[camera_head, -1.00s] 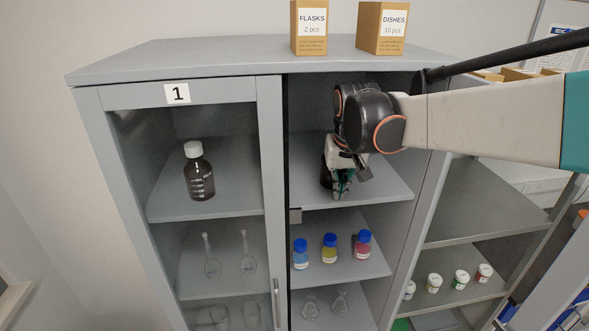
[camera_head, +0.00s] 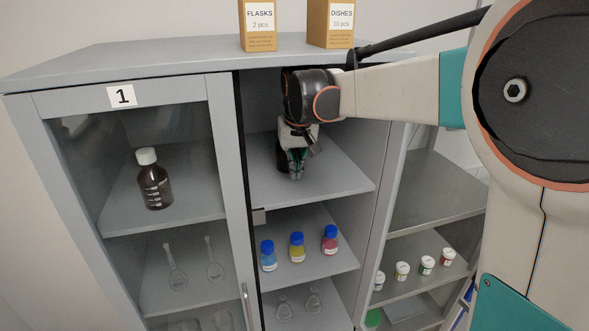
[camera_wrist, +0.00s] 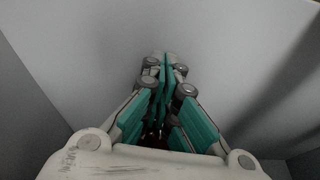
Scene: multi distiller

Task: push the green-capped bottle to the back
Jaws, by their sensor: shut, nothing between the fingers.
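My gripper (camera_head: 296,176) is inside the upper right compartment of the grey cabinet, above its top shelf (camera_head: 340,185), pointing down. Its green-padded fingers are shut together with nothing between them, as the wrist view (camera_wrist: 164,75) also shows. A dark, bottle-like shape (camera_head: 282,157) stands on that shelf directly behind and left of the gripper. It is mostly hidden, and I see no green cap on it. I cannot tell whether the gripper touches it. In the wrist view, a small dark reddish patch shows low between the finger linkages.
A brown bottle with a white cap (camera_head: 154,183) stands behind the left glass door. Blue-capped bottles (camera_head: 297,247) stand one shelf below my gripper. The cabinet's side wall and the central door frame (camera_head: 228,170) bound the compartment. The shelf's right part is clear.

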